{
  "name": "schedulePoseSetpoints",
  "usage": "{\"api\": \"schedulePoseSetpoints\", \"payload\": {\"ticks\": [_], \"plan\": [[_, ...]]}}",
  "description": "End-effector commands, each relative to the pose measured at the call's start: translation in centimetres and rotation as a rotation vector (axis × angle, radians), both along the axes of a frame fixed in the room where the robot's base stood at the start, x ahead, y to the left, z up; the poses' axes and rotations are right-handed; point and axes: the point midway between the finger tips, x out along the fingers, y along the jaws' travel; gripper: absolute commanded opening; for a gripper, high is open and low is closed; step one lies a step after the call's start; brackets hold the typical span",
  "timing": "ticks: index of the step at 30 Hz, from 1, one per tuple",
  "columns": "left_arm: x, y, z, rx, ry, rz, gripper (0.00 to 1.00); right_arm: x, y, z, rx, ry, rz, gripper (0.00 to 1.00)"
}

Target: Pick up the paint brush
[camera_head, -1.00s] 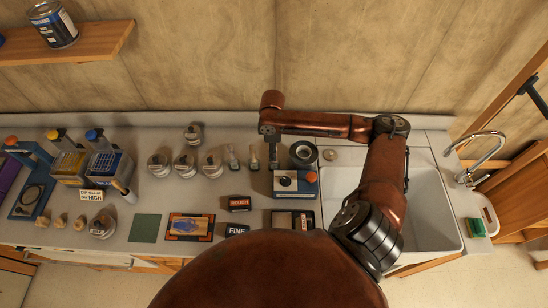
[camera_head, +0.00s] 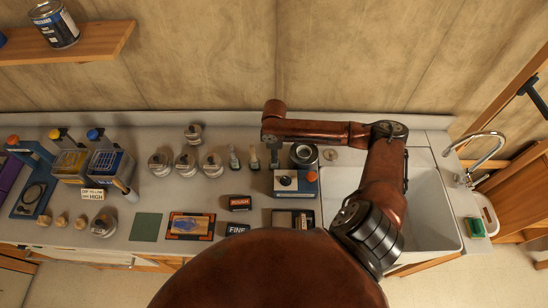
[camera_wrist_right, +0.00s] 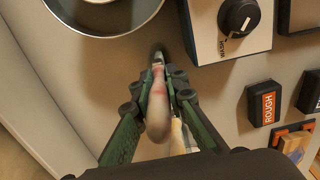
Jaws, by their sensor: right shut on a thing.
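My right gripper (camera_wrist_right: 160,82) is shut on a paint brush (camera_wrist_right: 157,115) with a pale, reddish handle, seen nearly end-on in the right wrist view. In the head view my right gripper (camera_head: 273,155) points down at the counter, and the held brush is mostly hidden there. Another pale brush-like shape (camera_wrist_right: 178,137) lies partly hidden below it in the wrist view. My left gripper is not in view.
A blue-and-white box with a dark knob (camera_head: 287,183) stands close to the gripper. Several jars (camera_head: 186,163) stand left, and a white sink (camera_head: 437,205) lies right. A ROUGH block (camera_head: 240,203) lies in front.

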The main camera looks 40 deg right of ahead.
Motion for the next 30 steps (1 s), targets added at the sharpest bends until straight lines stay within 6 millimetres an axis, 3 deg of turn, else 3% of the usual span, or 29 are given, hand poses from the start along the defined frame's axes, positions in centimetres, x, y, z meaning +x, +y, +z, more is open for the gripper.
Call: {"api": "schedulePoseSetpoints", "payload": {"ticks": [15,30], "plan": [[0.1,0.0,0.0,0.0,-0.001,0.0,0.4,0.1,0.0,0.5,-0.001,-0.003,0.0,0.0],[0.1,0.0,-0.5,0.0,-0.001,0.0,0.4,0.1,0.0,9.0,-0.001,-0.003,-0.001,0.0]]}}
